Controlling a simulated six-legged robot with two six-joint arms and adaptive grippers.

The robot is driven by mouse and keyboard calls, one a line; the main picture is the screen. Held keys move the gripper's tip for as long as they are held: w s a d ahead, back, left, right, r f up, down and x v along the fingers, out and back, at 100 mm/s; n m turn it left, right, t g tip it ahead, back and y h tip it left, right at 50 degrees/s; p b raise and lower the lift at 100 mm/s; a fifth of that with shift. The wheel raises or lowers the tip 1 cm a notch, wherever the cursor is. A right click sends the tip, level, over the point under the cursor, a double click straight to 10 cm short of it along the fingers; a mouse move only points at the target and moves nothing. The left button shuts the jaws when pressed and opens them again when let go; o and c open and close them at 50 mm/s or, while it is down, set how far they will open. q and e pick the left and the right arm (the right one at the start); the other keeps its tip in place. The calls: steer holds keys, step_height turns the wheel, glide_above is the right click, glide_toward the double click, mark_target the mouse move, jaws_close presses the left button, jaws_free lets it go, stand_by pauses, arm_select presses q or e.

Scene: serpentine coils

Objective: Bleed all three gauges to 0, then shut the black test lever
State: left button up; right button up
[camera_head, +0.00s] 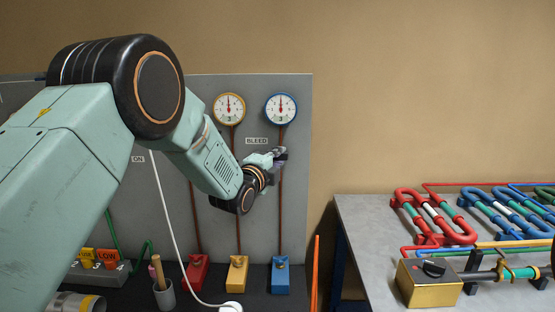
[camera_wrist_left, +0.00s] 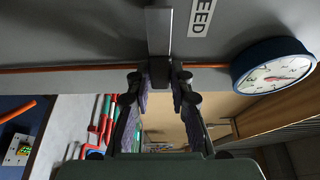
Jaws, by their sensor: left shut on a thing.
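The yellow-rimmed gauge (camera_head: 229,108) and blue-rimmed gauge (camera_head: 281,108) hang on the grey panel (camera_head: 300,180); both needles point about straight up, and the numbers are too small to read. The blue gauge also shows at the right of the left wrist view (camera_wrist_left: 272,66). A third gauge is not seen; my arm covers the panel left of the yellow one. My left gripper (camera_head: 272,157) is at the blue gauge's pipe, below right of the BLEED label (camera_head: 256,141), shut on the dark end of a grey bleed lever (camera_wrist_left: 160,32). I cannot make out the black test lever.
Red (camera_head: 196,271), yellow (camera_head: 238,273) and blue (camera_head: 281,275) blocks stand below the pipes. A white cable (camera_head: 166,220) hangs before the panel. A grey bench (camera_head: 362,222) at right carries coiled tubes (camera_head: 425,215) and a gold box (camera_head: 428,286) with a black knob.

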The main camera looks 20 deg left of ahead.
arm_select(q)
steer(key=shift+s+a, duration=0.1)
steer(key=shift+a, duration=0.1)
jaws_close()
steer(key=shift+d, duration=0.1)
